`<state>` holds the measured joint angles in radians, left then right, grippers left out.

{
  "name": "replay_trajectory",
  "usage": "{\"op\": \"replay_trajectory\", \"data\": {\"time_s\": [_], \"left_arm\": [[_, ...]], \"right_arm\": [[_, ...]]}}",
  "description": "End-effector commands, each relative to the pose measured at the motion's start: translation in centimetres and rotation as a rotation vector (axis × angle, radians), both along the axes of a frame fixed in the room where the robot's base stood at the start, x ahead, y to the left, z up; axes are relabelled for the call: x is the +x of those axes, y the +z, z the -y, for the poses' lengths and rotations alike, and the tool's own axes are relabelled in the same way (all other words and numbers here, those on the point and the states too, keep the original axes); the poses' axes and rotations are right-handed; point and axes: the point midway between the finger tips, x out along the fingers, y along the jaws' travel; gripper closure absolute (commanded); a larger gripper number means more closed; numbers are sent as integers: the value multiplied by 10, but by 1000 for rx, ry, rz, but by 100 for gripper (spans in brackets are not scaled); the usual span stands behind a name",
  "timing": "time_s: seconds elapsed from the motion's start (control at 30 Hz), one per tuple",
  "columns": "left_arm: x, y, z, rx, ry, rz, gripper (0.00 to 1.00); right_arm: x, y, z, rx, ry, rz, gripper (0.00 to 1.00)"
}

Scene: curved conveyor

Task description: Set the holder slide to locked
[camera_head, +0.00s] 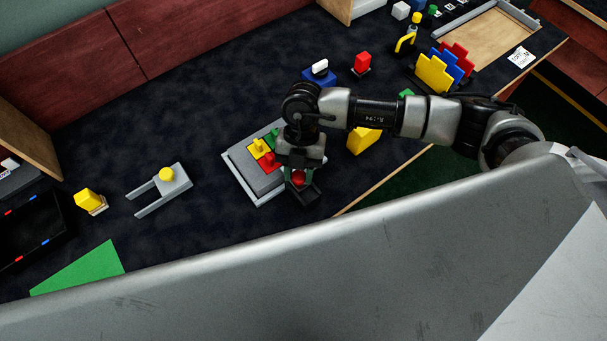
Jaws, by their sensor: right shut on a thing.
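A grey holder tray (237,166) lies on the dark tabletop near the middle of the view. Yellow, red and green pieces lie in it, the yellow one (261,150) with a knob on top. My right gripper (299,190) points down at the tray's right side. It is shut on a small part with a round red knob (298,177), with some green beside it. I take this part to be the slide, but the fingers cover much of it. I cannot read a locked or unlocked mark. My left gripper is not in view.
A grey fork-shaped fixture with a yellow knob (167,174) and a yellow block (87,199) stand to the left. A yellow block (362,141) is right of my gripper. Blue (320,73) and red (362,62) pieces stand behind. The table's front edge is close to the tray.

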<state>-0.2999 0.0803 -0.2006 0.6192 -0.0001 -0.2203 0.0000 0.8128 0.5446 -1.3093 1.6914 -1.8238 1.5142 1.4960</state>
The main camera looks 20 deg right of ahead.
Motion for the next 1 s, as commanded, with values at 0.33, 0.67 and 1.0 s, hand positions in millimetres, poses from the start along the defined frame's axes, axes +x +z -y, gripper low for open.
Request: {"op": "replay_trajectory", "data": {"time_s": [0.33, 0.67, 1.0], "left_arm": [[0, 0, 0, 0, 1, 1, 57], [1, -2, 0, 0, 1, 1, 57], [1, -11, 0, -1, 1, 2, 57]], "right_arm": [[2, 2, 0, 2, -2, 8, 40], [7, 13, 2, 4, -4, 8, 40], [31, 74, 12, 3, -2, 11, 40]]}}
